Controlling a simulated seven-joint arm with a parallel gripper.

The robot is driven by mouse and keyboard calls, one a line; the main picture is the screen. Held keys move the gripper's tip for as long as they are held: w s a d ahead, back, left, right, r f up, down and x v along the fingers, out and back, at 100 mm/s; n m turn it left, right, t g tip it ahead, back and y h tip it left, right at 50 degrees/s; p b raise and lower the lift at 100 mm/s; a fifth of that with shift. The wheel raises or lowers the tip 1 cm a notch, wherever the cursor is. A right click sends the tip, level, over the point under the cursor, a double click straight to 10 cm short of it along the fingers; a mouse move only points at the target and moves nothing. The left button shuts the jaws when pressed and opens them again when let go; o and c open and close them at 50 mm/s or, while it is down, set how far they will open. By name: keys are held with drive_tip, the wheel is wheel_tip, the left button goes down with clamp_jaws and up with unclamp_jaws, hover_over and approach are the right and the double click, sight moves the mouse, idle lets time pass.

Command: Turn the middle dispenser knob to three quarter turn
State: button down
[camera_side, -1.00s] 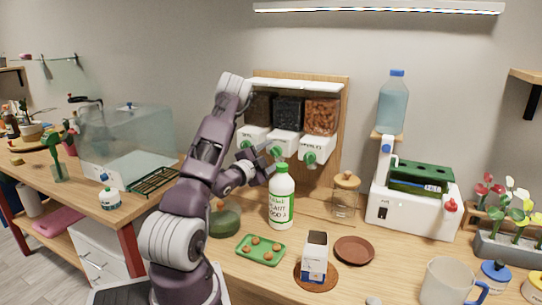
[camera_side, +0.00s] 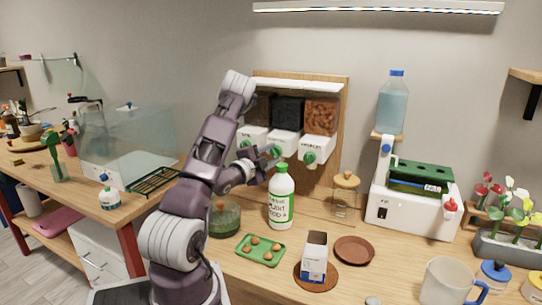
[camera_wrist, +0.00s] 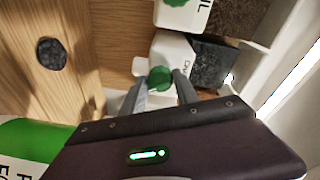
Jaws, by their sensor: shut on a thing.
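The middle dispenser (camera_side: 285,143) is a white box with a dark-filled clear bin above, between two similar dispensers on a wooden back panel. Its green knob (camera_side: 276,151) is partly covered by my gripper (camera_side: 268,156) in the side view. In the wrist view, the round green knob (camera_wrist: 160,77) sits between the two fingertips of my gripper (camera_wrist: 161,88), which is shut on it. The knob's turn angle cannot be read. Part of the label on the middle dispenser's white front (camera_wrist: 172,50) shows in the wrist view.
A white plant-food bottle (camera_side: 281,198) stands just below my gripper. The right dispenser's green knob (camera_side: 310,158) is close by. A glass jar with green contents (camera_side: 224,220), a green tray (camera_side: 261,249) and a corked jar (camera_side: 345,197) stand on the counter.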

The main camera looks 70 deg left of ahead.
drive_tip(key=m, duration=0.4)
drive_tip(key=shift+r+g, duration=0.2)
drive_tip(key=shift+g, duration=0.1)
drive_tip(key=m, duration=0.3)
drive_tip(key=shift+r+m+g, duration=0.1)
drive_tip(key=shift+m+g, duration=0.2)
drive_tip(key=shift+g, duration=0.1)
drive_tip(key=m, duration=0.3)
drive_tip(key=shift+w+d+m, duration=0.1)
drive_tip(key=shift+w+m, duration=0.05)
drive_tip(key=shift+m, duration=0.25)
drive_tip(key=shift+r+m+g+y, duration=0.1)
drive_tip(key=shift+m+g+y, duration=0.3)
drive_tip(key=shift+m, duration=0.8)
drive_tip(key=c, duration=1.1)
unclamp_jaws()
drive_tip(key=shift+o, duration=0.8)
